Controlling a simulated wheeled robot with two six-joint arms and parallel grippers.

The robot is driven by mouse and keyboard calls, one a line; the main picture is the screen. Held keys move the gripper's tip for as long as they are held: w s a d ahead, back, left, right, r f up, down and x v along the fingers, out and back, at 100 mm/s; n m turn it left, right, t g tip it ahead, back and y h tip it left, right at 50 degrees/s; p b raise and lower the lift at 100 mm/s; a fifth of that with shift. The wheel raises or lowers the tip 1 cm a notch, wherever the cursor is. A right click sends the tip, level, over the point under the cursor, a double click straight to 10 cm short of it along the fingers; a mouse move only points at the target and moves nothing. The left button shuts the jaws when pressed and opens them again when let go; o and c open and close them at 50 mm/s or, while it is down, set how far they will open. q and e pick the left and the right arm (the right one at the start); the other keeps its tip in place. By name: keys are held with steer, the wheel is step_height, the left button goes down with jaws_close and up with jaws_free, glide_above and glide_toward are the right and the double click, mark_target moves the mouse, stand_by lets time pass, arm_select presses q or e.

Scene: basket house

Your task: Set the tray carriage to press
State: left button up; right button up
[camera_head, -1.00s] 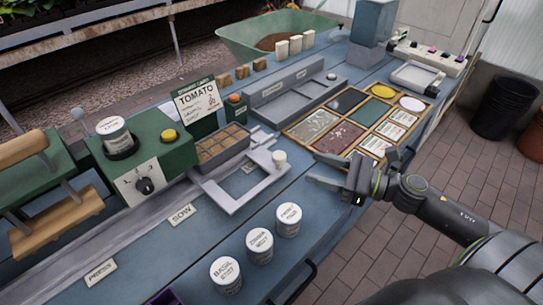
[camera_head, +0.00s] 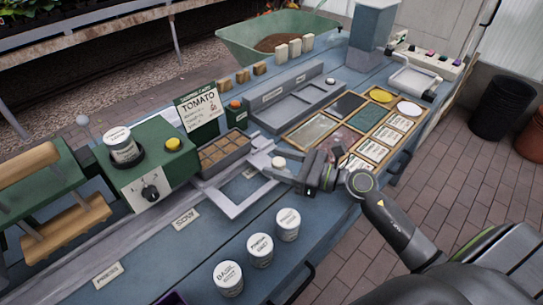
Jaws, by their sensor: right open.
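The tray carriage (camera_head: 236,208) is a flat grey open frame on a rail along the bench, beside the SOW label (camera_head: 185,218). A pale round knob (camera_head: 279,162) stands at its right end. A grey seed tray (camera_head: 224,152) with brown cells sits behind the open frame. The PRESS label (camera_head: 107,276) is farther left along the rail. My right gripper (camera_head: 277,167) is open, with its fingers reaching left around or very close to the knob; contact cannot be told. My left gripper is not in view.
Three white labelled pots (camera_head: 260,250) stand along the front edge. A green machine (camera_head: 145,165) with a dial and yellow button stands behind the rail at left. A wooden compartment tray (camera_head: 384,134) lies behind my right gripper. The rail between SOW and PRESS looks clear.

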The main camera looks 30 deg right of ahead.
steer(key=shift+x, duration=1.1)
steer(key=shift+c, duration=0.2)
jaws_close()
